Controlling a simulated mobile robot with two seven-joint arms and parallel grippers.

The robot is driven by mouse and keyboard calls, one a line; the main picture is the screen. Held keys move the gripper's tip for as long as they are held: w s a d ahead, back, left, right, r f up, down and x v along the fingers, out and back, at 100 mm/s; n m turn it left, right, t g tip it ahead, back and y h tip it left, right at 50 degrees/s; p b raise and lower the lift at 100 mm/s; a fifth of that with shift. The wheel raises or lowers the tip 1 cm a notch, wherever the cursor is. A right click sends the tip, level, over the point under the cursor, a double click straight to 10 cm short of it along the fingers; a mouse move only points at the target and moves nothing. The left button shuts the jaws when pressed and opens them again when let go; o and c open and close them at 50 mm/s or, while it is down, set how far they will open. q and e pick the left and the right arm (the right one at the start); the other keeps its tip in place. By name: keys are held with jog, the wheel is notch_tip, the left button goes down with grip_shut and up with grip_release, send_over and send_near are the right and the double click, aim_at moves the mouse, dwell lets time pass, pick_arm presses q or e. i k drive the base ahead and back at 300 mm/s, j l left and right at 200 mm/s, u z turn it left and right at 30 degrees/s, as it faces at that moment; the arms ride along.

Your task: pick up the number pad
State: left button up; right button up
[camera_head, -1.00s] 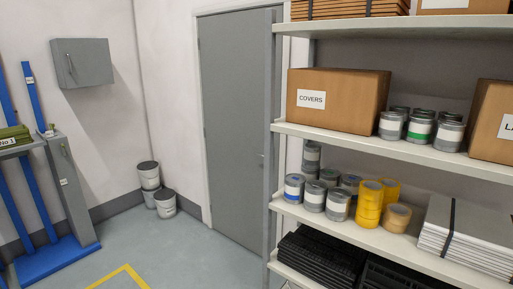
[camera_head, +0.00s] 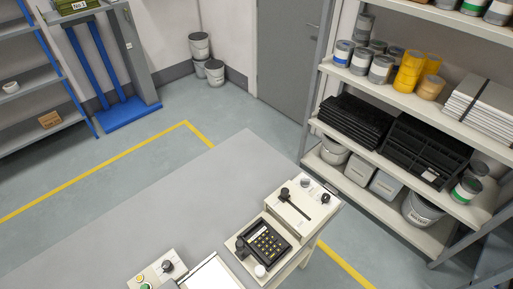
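The number pad (camera_head: 267,240) is a black keypad with several rows of small keys with yellowish marks. It sits in a cream console at the near right end of a grey table, in the lower middle of the head view. Neither of my grippers is in the head view.
The grey table top (camera_head: 160,213) is bare to the left of the console. A cream panel with a black lever (camera_head: 300,205) adjoins the pad. A white-framed panel (camera_head: 212,274) lies nearer. A loaded shelf rack (camera_head: 390,95) stands at right; grey floor lies between.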

aim_at(267, 245)
jog(key=i+l+u, duration=0.35)
jog(key=i+l, duration=0.4)
jog(key=i, duration=0.1)
